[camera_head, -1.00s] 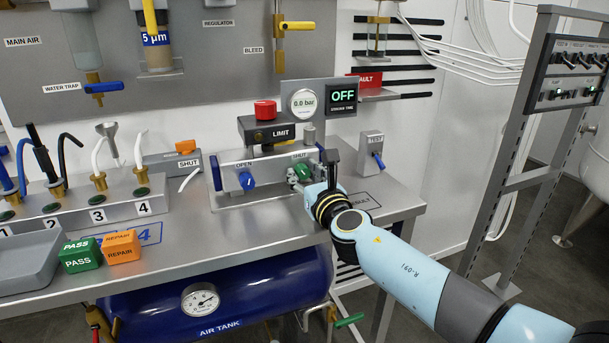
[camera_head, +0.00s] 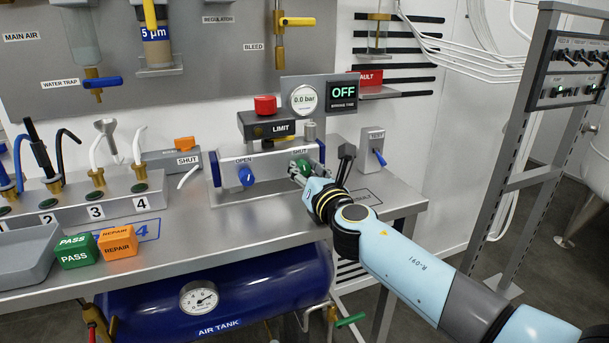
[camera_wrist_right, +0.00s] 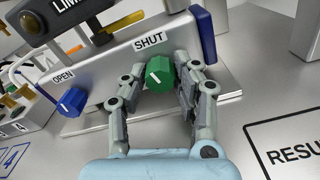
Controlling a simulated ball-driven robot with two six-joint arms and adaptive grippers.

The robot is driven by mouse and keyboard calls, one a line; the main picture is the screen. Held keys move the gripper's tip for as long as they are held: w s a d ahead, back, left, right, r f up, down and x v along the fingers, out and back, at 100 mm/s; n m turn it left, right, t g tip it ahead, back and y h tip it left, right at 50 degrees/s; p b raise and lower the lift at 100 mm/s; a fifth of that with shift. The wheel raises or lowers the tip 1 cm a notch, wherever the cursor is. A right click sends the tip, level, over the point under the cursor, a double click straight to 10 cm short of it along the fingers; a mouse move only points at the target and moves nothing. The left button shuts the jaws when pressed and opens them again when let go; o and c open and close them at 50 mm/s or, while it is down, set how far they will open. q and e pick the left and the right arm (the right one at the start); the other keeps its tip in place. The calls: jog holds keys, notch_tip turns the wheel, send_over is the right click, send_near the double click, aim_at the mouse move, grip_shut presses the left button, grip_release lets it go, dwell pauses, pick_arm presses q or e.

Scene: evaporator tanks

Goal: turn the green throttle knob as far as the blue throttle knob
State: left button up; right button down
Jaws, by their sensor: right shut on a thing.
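The green throttle knob (camera_head: 304,166) sits on the front of the valve block, under the SHUT label. In the right wrist view, the green knob (camera_wrist_right: 160,73) has a short white pointer line that looks slanted. My right gripper (camera_head: 298,172) is shut on it, with one finger on each side, as the right wrist view also shows (camera_wrist_right: 163,82). The blue throttle knob (camera_head: 246,175) is on the same block under OPEN, untouched. Its white line looks slanted too in the right wrist view (camera_wrist_right: 73,101). My left gripper is not in view.
The red-topped LIMIT unit (camera_head: 267,124) stands above the block. The TEST switch box (camera_head: 372,148) stands close to the right of my right wrist. PASS (camera_head: 76,250) and REPAIR (camera_head: 117,242) blocks lie at the left. The bench in front of the block is clear.

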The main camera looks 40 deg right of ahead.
jog(key=m+b, duration=0.2)
jog(key=m, duration=0.4)
dwell(0.6)
jog(key=c, duration=1)
grip_release()
jog(key=v, duration=1.2)
jog(key=shift+a, duration=0.1)
